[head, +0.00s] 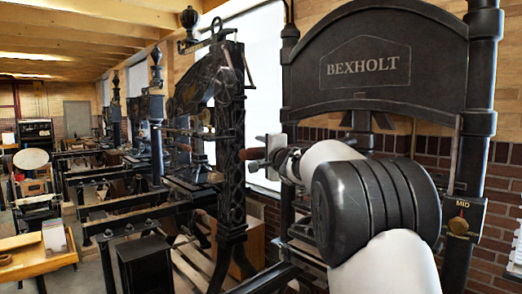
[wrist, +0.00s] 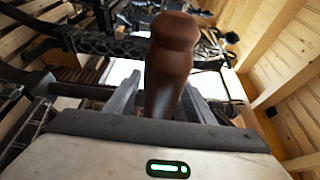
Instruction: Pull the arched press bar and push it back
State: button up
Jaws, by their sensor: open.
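The black hand press (head: 375,60) lettered BEXHOLT fills the right of the head view. The brown wooden grip (head: 252,154) of its bar shows left of my arm. In the wrist view the grip (wrist: 172,55) stands large in front of my gripper. My gripper (wrist: 160,95) is open, with one finger on each side of the grip's lower end. I cannot tell whether either finger touches it. In the head view my gripper (head: 266,152) is small beside the grip. My arm hides most of the bar and the press's middle.
A dial plate marked MID (head: 460,217) is on the press's right post. A second ornate black press (head: 228,130) stands close on the left, with more presses in a row behind. A wooden table (head: 38,262) is at the lower left. A brick wall (head: 497,180) is behind.

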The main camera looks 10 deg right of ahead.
grip_shut()
jog(key=shift+s, duration=0.1)
